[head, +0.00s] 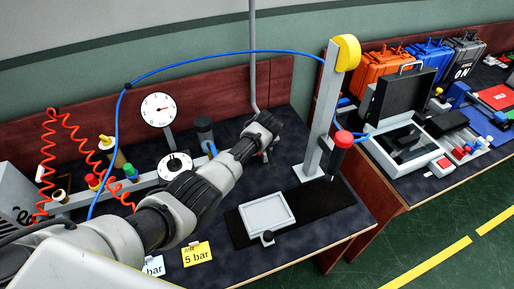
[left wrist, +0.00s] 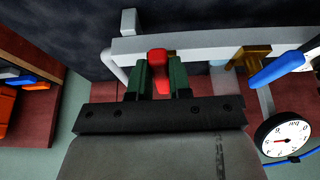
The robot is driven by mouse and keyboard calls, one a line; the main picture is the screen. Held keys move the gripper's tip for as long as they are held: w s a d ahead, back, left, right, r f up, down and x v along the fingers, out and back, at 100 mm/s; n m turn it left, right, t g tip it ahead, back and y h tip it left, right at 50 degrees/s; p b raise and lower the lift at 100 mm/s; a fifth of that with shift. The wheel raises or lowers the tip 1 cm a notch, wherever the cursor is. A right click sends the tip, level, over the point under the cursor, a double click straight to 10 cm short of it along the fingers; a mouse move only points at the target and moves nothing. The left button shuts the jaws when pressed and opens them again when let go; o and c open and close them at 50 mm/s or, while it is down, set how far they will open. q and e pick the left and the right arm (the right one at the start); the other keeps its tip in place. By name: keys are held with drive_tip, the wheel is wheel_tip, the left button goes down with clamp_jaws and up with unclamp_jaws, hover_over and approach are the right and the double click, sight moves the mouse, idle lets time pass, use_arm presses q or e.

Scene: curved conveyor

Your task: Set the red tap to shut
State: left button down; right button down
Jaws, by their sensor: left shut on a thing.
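The red tap (left wrist: 158,57) shows in the left wrist view as a red handle between my two green fingers, in front of a light grey pipe (left wrist: 205,43). My left gripper (left wrist: 159,78) is shut on this handle. In the head view my left gripper (head: 264,149) is at the back of the dark bench, and its wrist and fingers hide most of the tap. The handle's exact angle to the pipe is hard to tell. My right gripper is in neither view.
A blue lever (left wrist: 278,70) on a brass valve and a round gauge (left wrist: 285,136) are close on the right in the left wrist view. In the head view a grey post (head: 322,110) with a hanging red-and-black tool (head: 341,150) stands right of my gripper. A grey tray (head: 266,214) lies in front.

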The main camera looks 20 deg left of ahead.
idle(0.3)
use_arm(q)
drive_tip(key=c, duration=1)
unclamp_jaws()
drive_tip(key=shift+c, duration=0.2)
drive_tip(key=v, duration=1)
drive_tip(key=shift+r, duration=0.35)
drive_tip(key=shift+d+f, duration=0.1)
drive_tip(key=shift+d, duration=0.05)
